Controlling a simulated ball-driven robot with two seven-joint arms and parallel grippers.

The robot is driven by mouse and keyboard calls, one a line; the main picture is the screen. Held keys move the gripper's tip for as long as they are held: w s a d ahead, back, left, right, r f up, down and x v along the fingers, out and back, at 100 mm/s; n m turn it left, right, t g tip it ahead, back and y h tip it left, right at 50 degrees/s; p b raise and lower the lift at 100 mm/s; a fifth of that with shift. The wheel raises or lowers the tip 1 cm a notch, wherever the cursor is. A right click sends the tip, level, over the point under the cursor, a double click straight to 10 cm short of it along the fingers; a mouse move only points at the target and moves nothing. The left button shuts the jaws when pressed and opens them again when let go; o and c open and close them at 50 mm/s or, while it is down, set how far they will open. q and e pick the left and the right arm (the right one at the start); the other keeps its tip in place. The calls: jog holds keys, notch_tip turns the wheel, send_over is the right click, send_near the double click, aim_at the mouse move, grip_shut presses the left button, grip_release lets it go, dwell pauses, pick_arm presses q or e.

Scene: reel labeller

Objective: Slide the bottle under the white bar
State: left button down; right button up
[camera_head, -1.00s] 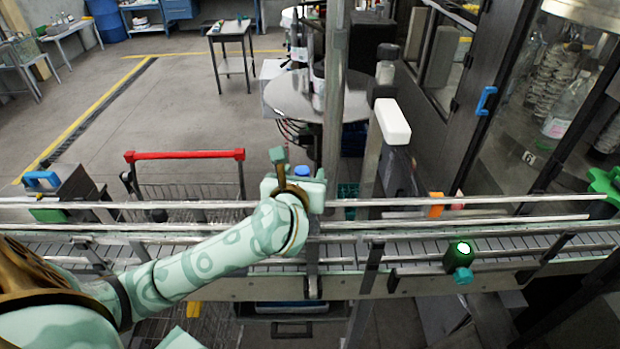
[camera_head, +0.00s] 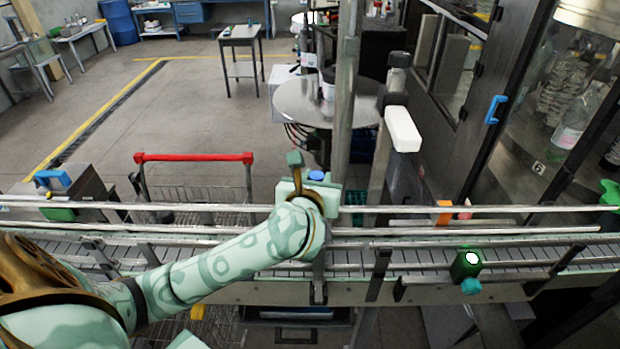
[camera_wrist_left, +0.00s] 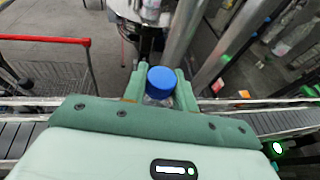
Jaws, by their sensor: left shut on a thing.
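The bottle shows mainly as a blue cap (camera_head: 316,175) above the conveyor, mostly hidden behind my left gripper. In the left wrist view its blue cap (camera_wrist_left: 160,81) and a bit of clear neck show between two green fingers. My left gripper (camera_head: 313,186) is shut on the bottle over the conveyor, and the bottle looks upright. The white bar (camera_head: 403,129) is a short rounded block beside a dark post, to the right of and farther back than the bottle. Whether the bottle's base touches the belt is hidden. My right gripper is not in view.
The conveyor (camera_head: 400,257) runs across the view between metal rails (camera_head: 480,209). A vertical grey post (camera_head: 347,100) stands just behind the bottle. A round metal table (camera_head: 300,100) is farther back. A green-lit sensor (camera_head: 466,264) sits on the front rail at right.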

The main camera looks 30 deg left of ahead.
pick_arm(q)
jog(key=shift+w+d+f, duration=0.1)
jog(key=shift+w+d, duration=0.2)
jog(key=shift+d, duration=0.2)
jog(key=shift+w+d, duration=0.25)
jog(key=shift+d, duration=0.25)
jog(key=w+d+b, duration=0.2)
jog(key=w+d, duration=0.4)
jog(key=d, duration=0.5)
jog(key=shift+w+d+f, duration=0.15)
jog(key=shift+w, duration=0.1)
jog(key=shift+w+d+b, duration=0.3)
jog(key=shift+w+d, duration=0.15)
jog(key=shift+d, duration=0.35)
jog(key=c, duration=1.2)
grip_release()
jog(key=shift+c, duration=0.2)
jog(key=shift+o, duration=1.2)
jog(key=shift+w, duration=0.25)
